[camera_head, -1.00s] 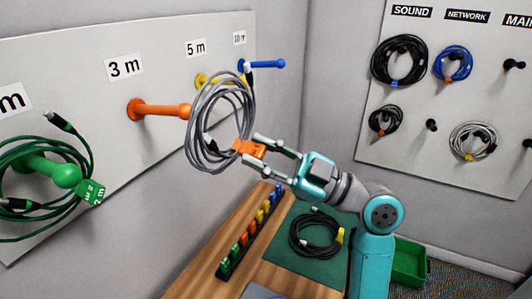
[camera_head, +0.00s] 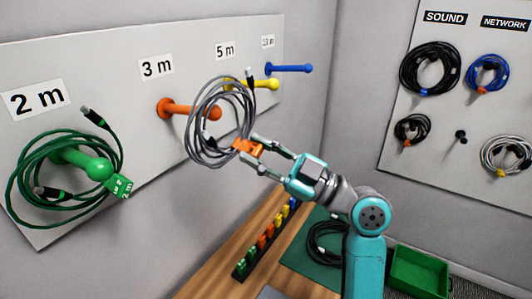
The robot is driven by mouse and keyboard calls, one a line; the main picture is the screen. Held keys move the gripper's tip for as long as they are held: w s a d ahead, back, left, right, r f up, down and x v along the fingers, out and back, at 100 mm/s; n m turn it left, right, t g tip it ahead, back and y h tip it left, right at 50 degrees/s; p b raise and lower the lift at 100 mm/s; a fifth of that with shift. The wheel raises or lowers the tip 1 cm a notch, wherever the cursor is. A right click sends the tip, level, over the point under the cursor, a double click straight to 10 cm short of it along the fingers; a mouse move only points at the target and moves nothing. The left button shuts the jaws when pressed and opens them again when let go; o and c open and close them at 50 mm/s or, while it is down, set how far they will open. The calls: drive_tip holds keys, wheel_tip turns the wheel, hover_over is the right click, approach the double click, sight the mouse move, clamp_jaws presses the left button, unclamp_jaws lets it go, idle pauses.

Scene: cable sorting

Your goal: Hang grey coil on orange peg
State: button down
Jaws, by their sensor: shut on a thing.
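My gripper (camera_head: 258,152) is shut on that tag, at the coil's lower right side. The orange peg (camera_head: 175,108), under the "3 m" label (camera_head: 157,66), sticks out from the board towards the right. The coil's left strands cross in front of the peg, and its rounded tip (camera_head: 214,114) shows within the loop's outline. I cannot tell whether the tip passes through the loop or is only behind it.
The green peg (camera_head: 96,168) on the left holds a green coil (camera_head: 24,170). The yellow peg (camera_head: 268,84) and blue peg (camera_head: 290,68) are close on the right. Below are a tag rack (camera_head: 240,271), a black coil (camera_head: 322,258) and a green bin (camera_head: 418,275).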

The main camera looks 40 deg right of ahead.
drive_tip(key=w+a+f, duration=0.2)
drive_tip(key=w, duration=0.3)
drive_tip(key=w+a+f, duration=0.2)
drive_tip(key=w, duration=0.4)
drive_tip(key=shift+w+a, duration=0.2)
drive_tip(key=shift+a, duration=0.15)
idle(1.1)
idle(0.5)
drive_tip(key=c, duration=0.8)
unclamp_jaws()
drive_tip(key=shift+o, duration=0.2)
drive_tip(key=v, duration=0.8)
